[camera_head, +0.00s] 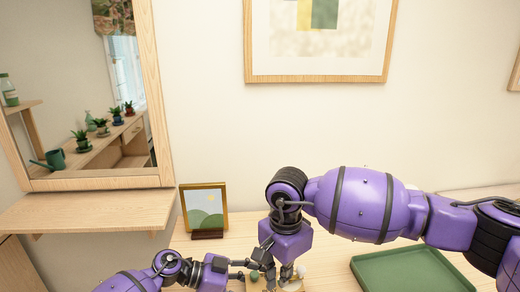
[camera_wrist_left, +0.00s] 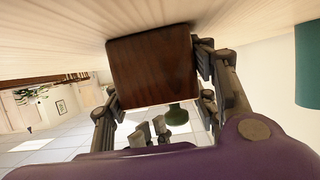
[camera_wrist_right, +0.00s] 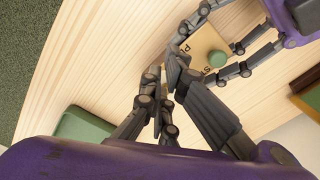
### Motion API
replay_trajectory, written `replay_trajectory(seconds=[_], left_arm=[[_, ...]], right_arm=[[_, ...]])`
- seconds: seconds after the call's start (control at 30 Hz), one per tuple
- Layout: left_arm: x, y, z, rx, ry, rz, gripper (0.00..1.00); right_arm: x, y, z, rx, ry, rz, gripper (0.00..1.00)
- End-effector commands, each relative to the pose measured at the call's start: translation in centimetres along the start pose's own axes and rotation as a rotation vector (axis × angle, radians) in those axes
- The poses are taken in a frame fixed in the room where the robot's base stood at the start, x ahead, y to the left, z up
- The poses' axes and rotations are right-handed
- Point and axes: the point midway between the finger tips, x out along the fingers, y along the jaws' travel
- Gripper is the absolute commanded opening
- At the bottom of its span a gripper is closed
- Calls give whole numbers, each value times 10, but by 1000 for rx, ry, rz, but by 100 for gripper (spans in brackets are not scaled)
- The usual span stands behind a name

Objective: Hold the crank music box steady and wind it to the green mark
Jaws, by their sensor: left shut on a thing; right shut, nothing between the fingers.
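The music box shows as a dark brown block (camera_wrist_left: 152,70) in the left wrist view, against the light wood table. In the right wrist view its cream top (camera_wrist_right: 203,45) carries dark letters, partly covered, and a round green knob (camera_wrist_right: 217,59) stands over it. My left gripper (camera_head: 245,271) is shut on the box, one finger along each side. My right gripper (camera_head: 283,280) is shut and empty beside the box; its fingertips (camera_wrist_right: 168,68) are close to the cream top's edge. Whether they touch it I cannot tell. The crank and green mark cannot be made out. In the head view the grippers hide most of the box.
A green tray (camera_head: 415,270) lies on the table to the right, under my right arm. A small framed picture (camera_head: 204,208) stands behind my left gripper. A mirror (camera_head: 85,95) and shelf (camera_head: 85,210) are at the left. A teal thing (camera_wrist_left: 308,65) is cut off.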

Motion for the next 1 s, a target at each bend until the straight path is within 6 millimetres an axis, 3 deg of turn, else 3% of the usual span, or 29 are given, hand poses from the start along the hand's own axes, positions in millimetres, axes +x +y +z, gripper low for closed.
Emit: replay_trajectory(seconds=[0.4, 0.73, 0.77, 0.9, 1.0], left_arm=[[0, 0, 0, 0, 0, 0, 14], [0, 0, 0, 0, 0, 0, 14], [0, 0, 0, 0, 0, 0, 54], [0, 0, 0, 0, 0, 0, 72], [0, 0, 0, 0, 0, 0, 75]], right_arm=[[-48, 0, 0, 1, 1, -1, 0], [-49, 0, 0, 0, 0, 1, 0], [-49, 0, 0, 0, 0, 1, 0], [-49, 0, 0, 0, 0, 1, 0], [-49, 0, 0, 0, 0, 1, 0]])
